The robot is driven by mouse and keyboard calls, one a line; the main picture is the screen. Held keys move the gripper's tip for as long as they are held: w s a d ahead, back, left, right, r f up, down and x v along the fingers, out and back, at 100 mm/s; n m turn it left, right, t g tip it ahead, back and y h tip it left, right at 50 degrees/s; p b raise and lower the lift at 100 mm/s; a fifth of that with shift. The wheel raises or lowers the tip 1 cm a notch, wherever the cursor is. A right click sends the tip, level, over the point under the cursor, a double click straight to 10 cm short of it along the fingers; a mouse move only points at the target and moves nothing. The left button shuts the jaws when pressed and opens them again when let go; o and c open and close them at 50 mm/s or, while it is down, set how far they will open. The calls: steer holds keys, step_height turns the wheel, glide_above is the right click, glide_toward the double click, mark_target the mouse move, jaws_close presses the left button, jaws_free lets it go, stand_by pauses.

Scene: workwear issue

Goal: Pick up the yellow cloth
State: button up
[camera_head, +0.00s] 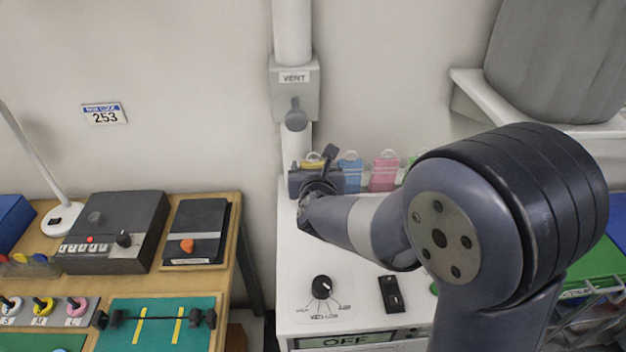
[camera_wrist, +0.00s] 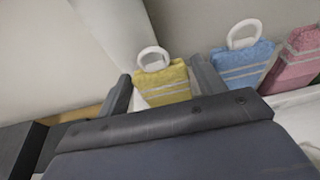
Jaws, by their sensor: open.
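The yellow cloth (camera_wrist: 165,86) hangs from a white ring in the wrist view, with pale stripes across it. In the head view only a small part of the yellow cloth (camera_head: 313,163) shows behind my gripper (camera_head: 318,178). In the wrist view my gripper (camera_wrist: 160,85) is open, with one finger at each side of the yellow cloth. The cloth appears between or just beyond the fingertips; I cannot tell whether they touch it. Its lower part is hidden by the gripper body.
A blue cloth (camera_wrist: 245,62) and a pink cloth (camera_wrist: 298,58) hang close by on the right. The white cabinet top (camera_head: 300,270) has a knob (camera_head: 322,288) and a black switch (camera_head: 391,294). A wooden bench (camera_head: 232,215) with devices is left.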

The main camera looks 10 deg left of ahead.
steer(key=shift+c, duration=0.2)
steer(key=c, duration=0.6)
steer(key=shift+r, duration=0.15)
